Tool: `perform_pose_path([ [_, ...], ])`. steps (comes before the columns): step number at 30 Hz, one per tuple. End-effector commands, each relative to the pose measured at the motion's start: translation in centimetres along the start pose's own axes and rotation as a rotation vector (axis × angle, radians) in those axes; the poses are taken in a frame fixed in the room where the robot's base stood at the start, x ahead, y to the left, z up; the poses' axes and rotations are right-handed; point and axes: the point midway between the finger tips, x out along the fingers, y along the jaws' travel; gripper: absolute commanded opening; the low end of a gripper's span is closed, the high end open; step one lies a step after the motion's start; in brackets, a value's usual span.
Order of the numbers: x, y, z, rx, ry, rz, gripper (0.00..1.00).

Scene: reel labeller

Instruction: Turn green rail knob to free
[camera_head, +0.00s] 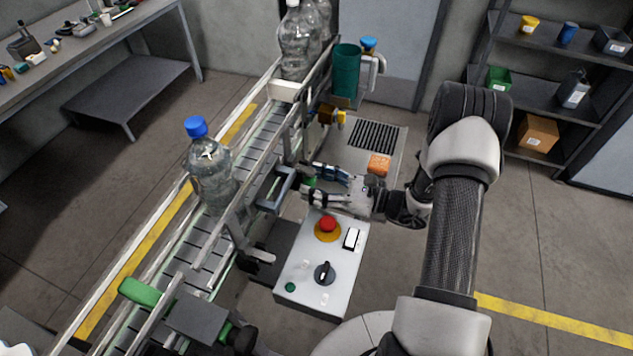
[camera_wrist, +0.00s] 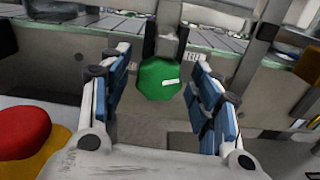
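The green rail knob (camera_wrist: 158,78) shows in the wrist view as a faceted green knob with a small white mark on its face. It sits below a dark bracket on the conveyor's side. My gripper (camera_wrist: 160,92) is open, with one blue-padded finger on each side of the knob and visible gaps to both. In the head view my gripper (camera_head: 308,184) reaches left to the conveyor's near side. The knob (camera_head: 309,181) is mostly hidden there between the fingers. I cannot tell how deep the knob lies between the fingertips.
A control box (camera_head: 322,270) with a red emergency button (camera_head: 327,224) and a black dial stands just below my gripper. The conveyor (camera_head: 205,245) carries a blue-capped bottle (camera_head: 211,175).

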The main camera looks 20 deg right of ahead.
Motion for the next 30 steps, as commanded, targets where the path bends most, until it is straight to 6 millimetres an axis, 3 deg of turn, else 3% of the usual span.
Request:
perform_pose_path([
  [17, -0.03, 0.00, 0.00, 0.000, 0.000, 0.000, 0.16],
  [30, -0.03, 0.04, -0.15, -0.095, 0.000, 0.000, 0.15],
])
